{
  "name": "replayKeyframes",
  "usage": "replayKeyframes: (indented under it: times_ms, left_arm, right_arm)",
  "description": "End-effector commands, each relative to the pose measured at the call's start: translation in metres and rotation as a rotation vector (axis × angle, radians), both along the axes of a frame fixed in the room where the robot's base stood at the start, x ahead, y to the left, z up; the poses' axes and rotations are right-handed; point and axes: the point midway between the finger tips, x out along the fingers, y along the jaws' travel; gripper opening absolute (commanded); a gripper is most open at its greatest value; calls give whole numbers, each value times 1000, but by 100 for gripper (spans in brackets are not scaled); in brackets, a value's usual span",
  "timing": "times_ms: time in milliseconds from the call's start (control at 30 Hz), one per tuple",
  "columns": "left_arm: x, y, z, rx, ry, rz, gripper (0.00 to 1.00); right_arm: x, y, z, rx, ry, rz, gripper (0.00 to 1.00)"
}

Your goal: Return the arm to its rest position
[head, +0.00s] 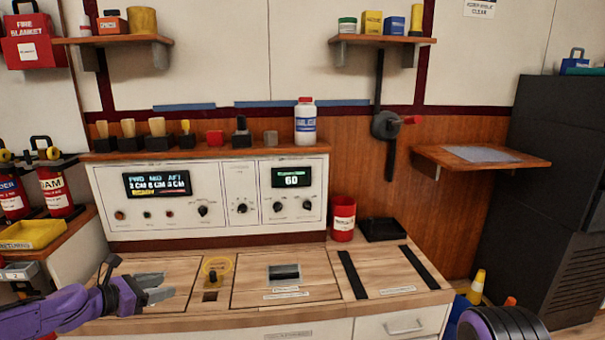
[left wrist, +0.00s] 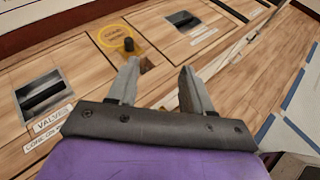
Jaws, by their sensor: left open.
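My left gripper (head: 166,285) comes in from the left, low over the left part of the wooden bench top (head: 330,285). Its grey fingers are apart with nothing between them. In the left wrist view the open fingers (left wrist: 160,68) point toward the yellow ring with a black knob (left wrist: 128,45). In the head view that ring and knob (head: 213,275) are just right of the fingertips, apart from them as far as I can tell. A purple and dark part of my own body shows at the lower right. My right gripper is not seen.
A white control panel (head: 130,215) with lit displays stands behind the bench. A red cup (head: 343,217) and a black tray (head: 382,228) are at the back right. A dark recessed plate (head: 284,273) is mid-bench. A yellow bin (head: 32,234) sits on the left side surface.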

Motion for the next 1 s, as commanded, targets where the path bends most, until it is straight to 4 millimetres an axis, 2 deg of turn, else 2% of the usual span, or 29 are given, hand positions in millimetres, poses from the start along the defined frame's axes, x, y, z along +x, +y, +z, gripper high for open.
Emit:
replayKeyframes:
  times_ms: [167, 333, 467, 567, 667, 767, 800, 900, 1000]
  left_arm:
    - [7, 10, -8, 123, -42, 44, 50]
    - [2, 10, -29, 293, -57, 68, 50]
    - [-11, -8, -67, 500, -40, 31, 50]
    - [-32, -27, -110, 697, -11, -39, 50]
    - [-67, -48, -161, 921, 25, -156, 50]
    - [-125, -69, -224, 1185, 64, -346, 50]
    - [-153, -74, -247, 1291, 76, -436, 50]
    - [-217, -79, -288, 1499, 93, -648, 50]
    - [-268, -78, -312, 1631, 97, -825, 50]
  right_arm:
    - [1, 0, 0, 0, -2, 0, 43]
    - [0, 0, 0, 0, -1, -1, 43]
    - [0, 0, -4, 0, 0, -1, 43]
    - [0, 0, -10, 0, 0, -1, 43]
    - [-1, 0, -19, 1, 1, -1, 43]
    - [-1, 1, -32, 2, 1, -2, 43]
    - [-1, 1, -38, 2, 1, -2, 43]
    - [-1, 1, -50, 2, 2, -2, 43]
    - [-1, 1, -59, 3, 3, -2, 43]
